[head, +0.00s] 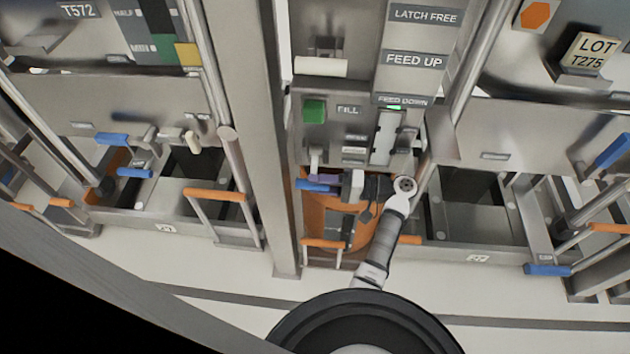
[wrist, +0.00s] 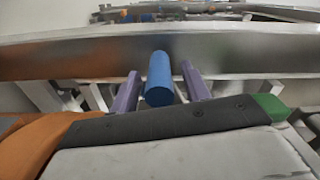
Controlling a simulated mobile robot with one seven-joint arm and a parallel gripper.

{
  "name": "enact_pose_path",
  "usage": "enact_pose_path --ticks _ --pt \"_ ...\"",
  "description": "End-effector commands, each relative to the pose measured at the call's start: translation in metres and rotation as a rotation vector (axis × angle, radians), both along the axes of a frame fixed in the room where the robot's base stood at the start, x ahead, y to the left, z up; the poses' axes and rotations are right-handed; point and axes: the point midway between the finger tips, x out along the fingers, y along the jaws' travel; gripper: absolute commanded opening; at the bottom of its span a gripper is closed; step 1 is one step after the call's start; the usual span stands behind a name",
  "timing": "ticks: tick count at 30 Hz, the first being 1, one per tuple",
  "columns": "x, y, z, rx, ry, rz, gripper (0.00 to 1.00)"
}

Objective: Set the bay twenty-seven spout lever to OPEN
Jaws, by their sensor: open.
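A blue cylindrical handle (wrist: 160,78) stands between the two purple fingers of my gripper (wrist: 161,86) in the wrist view. The fingers are apart, one on each side of the handle, with a visible gap on both sides. In the head view a blue handle (head: 313,186) sits at the middle bay, in front of the orange bin (head: 325,215), with the purple of my gripper (head: 328,174) just above it. I cannot tell from a label that this is the bay twenty-seven spout lever, and no OPEN marking is readable.
A panel with a green button (head: 314,111) and a FILL label (head: 348,110) is above the handle. A steel post (head: 265,130) stands to the left. Orange bars (head: 215,194) and blue handles (head: 547,269) mark the side bays. Pale floor (head: 220,310) is open in front.

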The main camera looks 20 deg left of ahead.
Motion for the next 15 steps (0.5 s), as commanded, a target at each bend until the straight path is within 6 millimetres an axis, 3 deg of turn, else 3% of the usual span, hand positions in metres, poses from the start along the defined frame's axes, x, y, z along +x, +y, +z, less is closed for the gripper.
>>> enact_pose_path --ticks 4,13,15 --pt "-0.0031 0.01 0.0002 0.0 0.0 0.0 0.47" --pt "-0.0034 0.0122 0.0 0.0 -0.001 -0.001 0.47" --pt "-0.0034 0.0121 -0.0001 0.0 -0.001 -0.001 0.39"
